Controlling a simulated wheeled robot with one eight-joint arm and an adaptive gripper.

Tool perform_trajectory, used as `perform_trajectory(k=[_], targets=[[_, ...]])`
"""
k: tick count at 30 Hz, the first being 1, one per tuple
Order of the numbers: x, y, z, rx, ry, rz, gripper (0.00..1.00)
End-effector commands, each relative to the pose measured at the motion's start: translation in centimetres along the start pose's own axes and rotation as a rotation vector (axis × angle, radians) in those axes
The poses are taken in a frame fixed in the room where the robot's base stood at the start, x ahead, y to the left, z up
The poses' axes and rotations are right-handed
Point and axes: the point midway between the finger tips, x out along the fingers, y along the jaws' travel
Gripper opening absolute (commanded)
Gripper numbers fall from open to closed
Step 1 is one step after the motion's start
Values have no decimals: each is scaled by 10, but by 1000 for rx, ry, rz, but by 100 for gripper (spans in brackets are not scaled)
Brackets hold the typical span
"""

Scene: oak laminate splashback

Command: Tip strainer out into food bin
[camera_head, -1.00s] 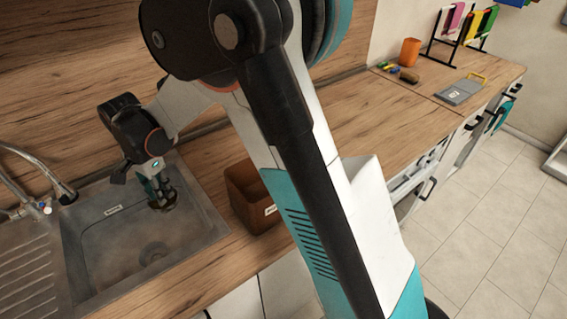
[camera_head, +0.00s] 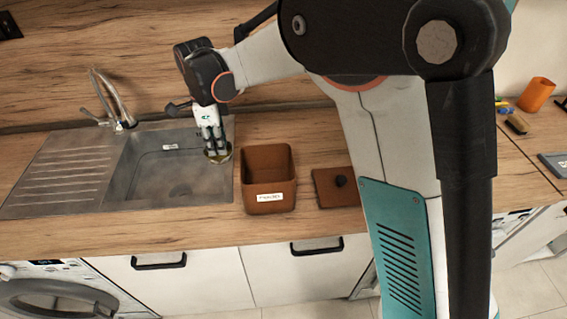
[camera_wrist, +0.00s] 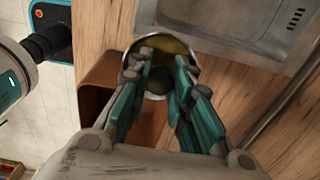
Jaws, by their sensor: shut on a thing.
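My gripper (camera_head: 214,146) is shut on the strainer (camera_head: 222,158), a small round thing with a yellowish rim, and holds it over the right edge of the sink. In the wrist view the strainer (camera_wrist: 171,44) shows between the fingers of my gripper (camera_wrist: 166,66), with a pale rim and a yellow-green inside. Its contents are hard to make out. The food bin (camera_head: 283,186) is a brown open box with a white label, standing on the worktop just right of the strainer. Part of the bin (camera_wrist: 97,72) also shows beside my fingers in the wrist view.
The steel sink (camera_head: 150,180) with its tap (camera_head: 118,118) is to the left. A brown lid (camera_head: 325,190) with a dark knob lies right of the bin. An orange cup (camera_head: 536,95) stands far right. The wooden splashback rises behind.

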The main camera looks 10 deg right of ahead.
Motion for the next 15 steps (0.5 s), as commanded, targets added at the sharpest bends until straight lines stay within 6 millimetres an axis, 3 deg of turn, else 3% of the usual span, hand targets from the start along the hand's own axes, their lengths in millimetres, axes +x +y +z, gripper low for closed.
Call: perform_trajectory(k=[15], targets=[[-5, 0, 0, 15, -17, -6, 0]])
